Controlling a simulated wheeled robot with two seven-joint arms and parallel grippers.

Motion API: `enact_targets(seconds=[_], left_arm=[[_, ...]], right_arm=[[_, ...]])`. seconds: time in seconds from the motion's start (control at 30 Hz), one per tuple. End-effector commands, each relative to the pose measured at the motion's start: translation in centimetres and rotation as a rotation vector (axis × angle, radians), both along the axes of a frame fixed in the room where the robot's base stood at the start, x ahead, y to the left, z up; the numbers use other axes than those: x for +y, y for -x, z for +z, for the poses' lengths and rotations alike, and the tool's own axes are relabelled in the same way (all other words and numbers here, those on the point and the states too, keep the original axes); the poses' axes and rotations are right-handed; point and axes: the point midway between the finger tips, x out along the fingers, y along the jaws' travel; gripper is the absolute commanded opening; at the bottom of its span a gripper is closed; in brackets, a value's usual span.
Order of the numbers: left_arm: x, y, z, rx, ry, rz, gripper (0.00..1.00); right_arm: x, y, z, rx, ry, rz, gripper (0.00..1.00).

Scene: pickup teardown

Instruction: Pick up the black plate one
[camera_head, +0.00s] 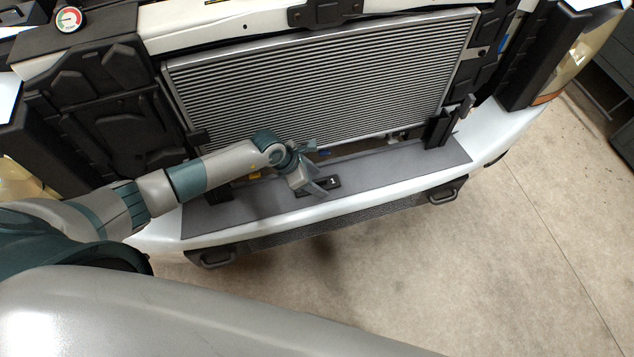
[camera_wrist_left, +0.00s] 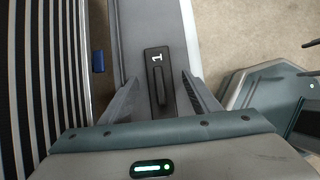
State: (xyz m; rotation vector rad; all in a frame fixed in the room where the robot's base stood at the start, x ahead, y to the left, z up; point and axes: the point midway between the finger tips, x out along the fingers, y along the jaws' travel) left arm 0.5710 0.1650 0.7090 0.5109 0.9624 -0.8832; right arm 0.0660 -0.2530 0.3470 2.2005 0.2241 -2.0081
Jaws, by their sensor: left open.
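The black plate one (camera_head: 331,183) is a small dark rectangular plate with a white "1". It lies on the grey shelf (camera_head: 400,169) behind the white bumper, below the radiator. In the left wrist view the plate (camera_wrist_left: 158,62) lies ahead of and between the fingers, with a long raised or slotted shape along its middle. My left gripper (camera_head: 322,183) is open, close to the plate in the head view; its fingers also show in the left wrist view (camera_wrist_left: 160,85). The fingers appear apart from the plate, with nothing held. My right gripper is not seen.
The radiator (camera_head: 320,80) rises behind the shelf. A black upright bracket (camera_head: 438,129) stands at the shelf's right end. The white bumper (camera_head: 350,200) runs along the shelf's front edge. A blue piece (camera_wrist_left: 98,61) sits between radiator and shelf. The shelf right of the plate is clear.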

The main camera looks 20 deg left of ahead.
Motion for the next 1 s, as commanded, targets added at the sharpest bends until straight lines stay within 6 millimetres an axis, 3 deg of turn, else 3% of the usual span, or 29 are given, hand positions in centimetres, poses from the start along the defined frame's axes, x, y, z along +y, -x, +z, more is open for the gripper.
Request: enact_targets(seconds=[0.53, 0.57, 0.7, 0.77, 1.0], left_arm=[[-0.13, -0.15, -0.37, -0.001, 0.0, 0.0, 0.56], [-0.13, -0.15, -0.37, -0.001, 0.0, 0.0, 0.54], [-0.13, -0.15, -0.37, -0.001, 0.0, 0.0, 0.2], [-0.12, -0.14, -0.36, -0.001, 0.0, 0.0, 0.09], [-0.14, -0.17, -0.32, -0.001, 0.0, 0.0, 0.09]], right_arm=[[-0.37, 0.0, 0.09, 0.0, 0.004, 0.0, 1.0], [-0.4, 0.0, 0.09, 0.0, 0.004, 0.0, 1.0], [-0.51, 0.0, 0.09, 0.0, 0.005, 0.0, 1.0], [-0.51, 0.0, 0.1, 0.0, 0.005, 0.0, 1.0], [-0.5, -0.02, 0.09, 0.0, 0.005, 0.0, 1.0]])
